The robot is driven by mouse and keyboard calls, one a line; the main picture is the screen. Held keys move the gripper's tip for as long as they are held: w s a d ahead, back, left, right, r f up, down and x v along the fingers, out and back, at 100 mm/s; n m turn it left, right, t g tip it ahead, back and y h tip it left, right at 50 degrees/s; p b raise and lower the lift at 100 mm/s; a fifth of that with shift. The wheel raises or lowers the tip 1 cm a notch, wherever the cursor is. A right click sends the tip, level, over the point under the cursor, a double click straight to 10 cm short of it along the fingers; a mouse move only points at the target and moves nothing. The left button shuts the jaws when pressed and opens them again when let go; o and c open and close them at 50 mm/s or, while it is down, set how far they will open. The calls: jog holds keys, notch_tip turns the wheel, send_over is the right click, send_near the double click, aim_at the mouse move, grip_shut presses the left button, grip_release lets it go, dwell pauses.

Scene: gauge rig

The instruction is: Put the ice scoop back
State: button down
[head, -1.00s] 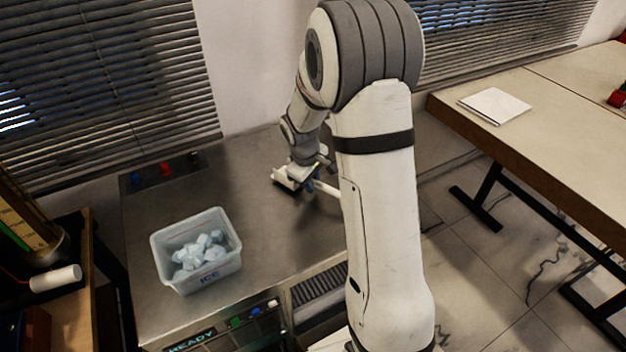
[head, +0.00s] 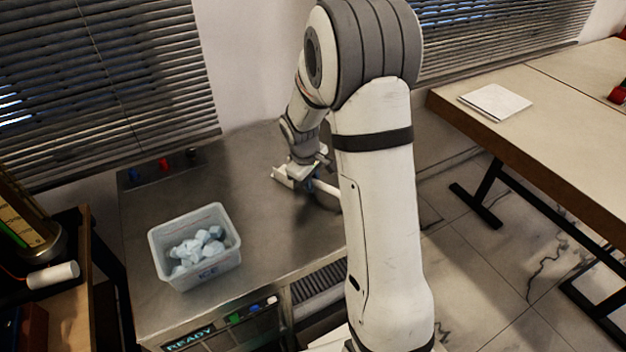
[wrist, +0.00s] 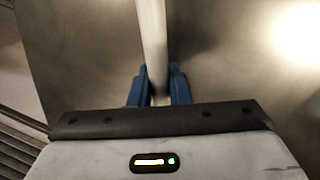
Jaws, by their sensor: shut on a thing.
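My gripper (head: 312,184) is over the right part of the steel counter, partly hidden behind my own arm in the head view. In the wrist view, its two blue fingers (wrist: 156,88) are shut on a long pale handle (wrist: 152,35), which I take to be the ice scoop's. The handle also shows as a short white bar (head: 326,188) in the head view. The scoop's bowl is not visible.
The steel counter (head: 262,190) is clear between bin and gripper. Small blue, red and black items sit at its back left edge. A panel reading READY (head: 190,338) is on its front. A wooden table (head: 545,125) with a white pad (head: 495,101) stands at right.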

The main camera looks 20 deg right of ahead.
aim_at(309, 194)
jog(key=c, duration=1.3)
grip_release()
jog(key=s+a+r+m, duration=0.2)
jog(key=s+r+m, duration=0.1)
jog(key=s+r, duration=1.05)
jog(key=s+r+m, duration=0.1)
jog(key=s, duration=0.3)
jog(key=s+a+r+m+t+y, duration=0.1)
jog(key=s, duration=0.2)
jog(key=s+a+m, duration=0.1)
jog(key=s+m, duration=0.1)
jog(key=s, duration=0.2)
jog(key=shift+s+r+y, duration=0.3)
jog(key=shift+r+y, duration=0.1)
jog(key=shift+c, duration=0.5)
